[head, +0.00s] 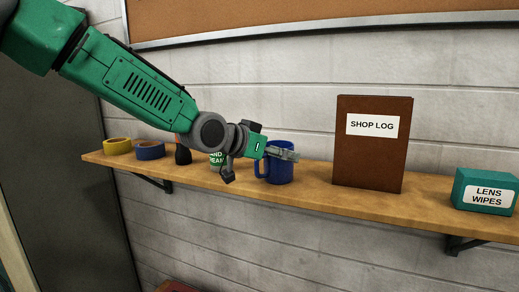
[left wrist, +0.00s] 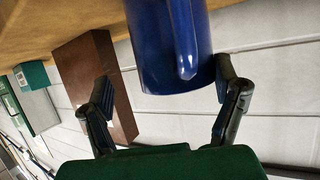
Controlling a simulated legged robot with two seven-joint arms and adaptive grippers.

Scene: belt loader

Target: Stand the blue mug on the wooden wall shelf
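The blue mug (head: 281,173) stands upright on the wooden wall shelf (head: 315,187), between a green-and-white can and a brown book. Its handle is on its left, facing my gripper. My left gripper (head: 277,153) is at the mug, with one finger across the front of its upper part. In the left wrist view, the mug (left wrist: 165,50) is beyond and between the spread fingers of my left gripper (left wrist: 165,90). There is a gap on the left finger's side; the right finger is close to the mug, and contact is unclear. My right gripper is not in view.
On the shelf, yellow tape (head: 117,146), blue tape (head: 150,150), a dark bottle (head: 183,154) and the can (head: 216,160) stand left. The SHOP LOG book (head: 372,145) and LENS WIPES box (head: 486,191) are right. Bare shelf lies between mug and book.

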